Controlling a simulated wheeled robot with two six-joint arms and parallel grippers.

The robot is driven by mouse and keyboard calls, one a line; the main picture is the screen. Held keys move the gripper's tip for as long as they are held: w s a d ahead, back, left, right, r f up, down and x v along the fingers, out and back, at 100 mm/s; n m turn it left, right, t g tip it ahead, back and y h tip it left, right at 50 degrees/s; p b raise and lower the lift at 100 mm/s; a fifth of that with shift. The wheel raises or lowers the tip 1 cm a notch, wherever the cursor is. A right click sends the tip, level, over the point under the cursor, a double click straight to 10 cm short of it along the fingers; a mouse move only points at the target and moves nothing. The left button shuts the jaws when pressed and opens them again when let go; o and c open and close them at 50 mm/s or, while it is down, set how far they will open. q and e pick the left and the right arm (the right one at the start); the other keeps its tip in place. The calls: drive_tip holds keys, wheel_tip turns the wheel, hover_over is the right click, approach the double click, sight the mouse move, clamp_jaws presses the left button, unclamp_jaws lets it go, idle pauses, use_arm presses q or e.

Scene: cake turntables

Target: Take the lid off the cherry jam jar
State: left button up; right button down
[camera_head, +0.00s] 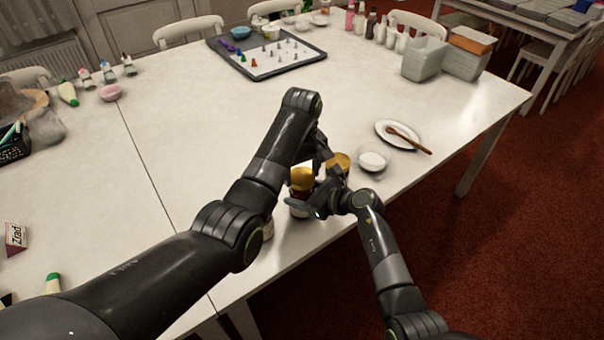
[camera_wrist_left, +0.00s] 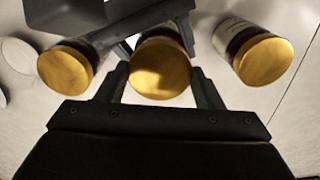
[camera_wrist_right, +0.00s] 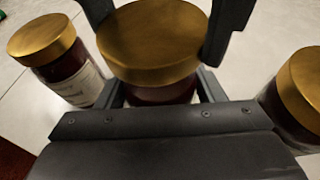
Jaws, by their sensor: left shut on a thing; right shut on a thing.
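Three jam jars with gold lids stand in a row on the table. The middle jar (camera_head: 300,209) has its gold lid (camera_wrist_right: 150,42) between the fingers of my left gripper (camera_wrist_left: 160,80), which is shut on that lid. My right gripper (camera_wrist_right: 160,92) is shut on the dark red body of the same jar, just below the lid. The lid appears seated on the jar, which looks roughly upright. Another jar (camera_head: 338,164) stands to the right, partly hidden by my grippers. The third (camera_head: 267,229) is mostly hidden behind my left arm. I cannot read which label says cherry.
A small bowl of white powder (camera_head: 372,161) and a plate (camera_head: 383,127) with a wooden spoon (camera_head: 410,140) lie right of the jars. The table's front edge is close. A tray (camera_head: 315,57) with small pieces lies far back; the table's middle is clear.

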sight(302, 176)
use_arm(q)
drive_tip(key=shift+r, duration=0.1)
drive_tip(key=shift+r, duration=2)
use_arm(e)
drive_tip(key=shift+c, duration=1.4)
unclamp_jaws()
